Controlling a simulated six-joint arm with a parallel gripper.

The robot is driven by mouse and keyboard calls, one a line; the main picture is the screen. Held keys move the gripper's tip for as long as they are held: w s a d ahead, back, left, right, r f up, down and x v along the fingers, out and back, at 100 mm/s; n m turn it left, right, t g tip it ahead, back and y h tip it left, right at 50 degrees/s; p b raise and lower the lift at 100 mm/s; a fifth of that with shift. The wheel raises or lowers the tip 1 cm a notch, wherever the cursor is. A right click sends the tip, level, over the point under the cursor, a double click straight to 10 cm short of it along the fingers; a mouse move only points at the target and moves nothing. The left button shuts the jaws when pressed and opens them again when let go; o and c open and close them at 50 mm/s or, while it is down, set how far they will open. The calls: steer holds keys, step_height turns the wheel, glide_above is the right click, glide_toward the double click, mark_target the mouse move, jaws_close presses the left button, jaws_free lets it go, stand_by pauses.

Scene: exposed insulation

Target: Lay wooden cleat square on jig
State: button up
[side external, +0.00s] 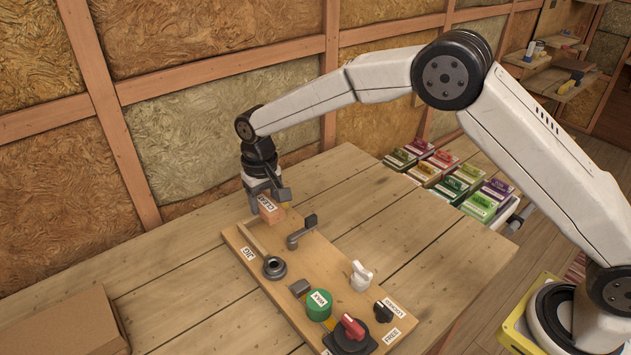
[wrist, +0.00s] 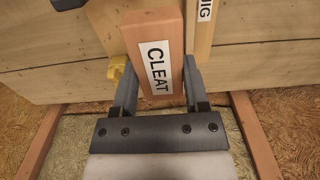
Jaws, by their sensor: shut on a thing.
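The wooden cleat is a reddish-brown block with a white "CLEAT" label. It is between the fingers of my gripper (wrist: 158,88) in the wrist view, and the gripper is shut on it. In the side view the cleat (side external: 270,209) is at the far left end of the board, with my gripper (side external: 264,190) above it, fingers down. The jig (side external: 252,238) is a light wooden strip with a "JIG" label, fixed on the board near the cleat. In the wrist view the jig (wrist: 203,30) lies just right of the cleat. I cannot tell whether the cleat touches the board.
The board (side external: 330,262) also carries a dark lever (side external: 303,230), a round dark ring (side external: 274,267), a green knob (side external: 318,305), a white toggle (side external: 361,276) and a red-handled switch (side external: 351,330). A cardboard box (side external: 65,325) stands front left. Colourful boxes (side external: 450,178) stand beyond the table.

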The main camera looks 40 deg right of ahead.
steer(key=shift+w+a+f, duration=0.25)
steer(key=shift+w+f, duration=0.1)
steer(key=shift+w, duration=0.2)
steer(key=shift+f, duration=0.2)
